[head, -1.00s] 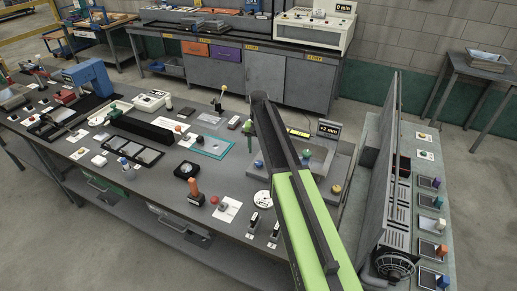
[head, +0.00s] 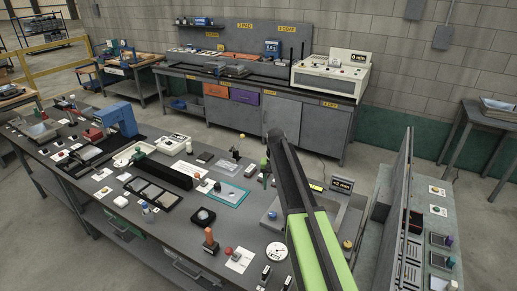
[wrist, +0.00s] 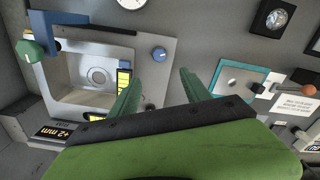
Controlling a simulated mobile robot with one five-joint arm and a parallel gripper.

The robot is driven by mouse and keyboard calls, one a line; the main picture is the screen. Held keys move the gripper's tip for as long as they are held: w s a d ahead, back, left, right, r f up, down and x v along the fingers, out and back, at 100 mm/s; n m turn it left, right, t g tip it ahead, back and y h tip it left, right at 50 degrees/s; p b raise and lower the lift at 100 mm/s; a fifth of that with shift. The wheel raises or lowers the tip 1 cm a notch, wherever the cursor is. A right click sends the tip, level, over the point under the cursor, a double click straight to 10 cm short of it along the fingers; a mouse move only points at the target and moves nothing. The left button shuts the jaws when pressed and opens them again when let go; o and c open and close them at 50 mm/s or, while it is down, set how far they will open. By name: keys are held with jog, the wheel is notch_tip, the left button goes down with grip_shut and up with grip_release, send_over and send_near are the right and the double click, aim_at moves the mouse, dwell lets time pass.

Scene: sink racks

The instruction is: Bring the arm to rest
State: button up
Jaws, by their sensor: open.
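My gripper (wrist: 160,74) is open in the wrist view, with two green fingers spread apart and nothing between them. It hangs over the grey bench between the sink unit (wrist: 116,48) on the left and a teal-framed plate (wrist: 262,92) on the right. In the head view my green and black arm (head: 318,235) reaches out over the bench. It covers part of the sink area there, and I cannot make out the fingers.
The sink unit carries a blue knob (wrist: 160,54), a green knob (wrist: 33,50) and a small display (wrist: 68,131). The long bench (head: 85,185) is crowded with small devices. A grey upright panel (head: 393,220) stands right of the arm. Open floor lies before the back bench (head: 290,122).

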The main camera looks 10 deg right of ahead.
jog(key=s+f+n+b, duration=0.1)
jog(key=s+f+b, duration=0.4)
jog(key=s, duration=0.9)
jog(key=s+f+n+b, duration=0.1)
jog(key=s+f+b, duration=0.4)
jog(key=s, duration=0.9)
jog(key=shift+a+f+n, duration=0.3)
jog(key=shift+a+f, duration=0.1)
jog(key=shift+f, duration=0.5)
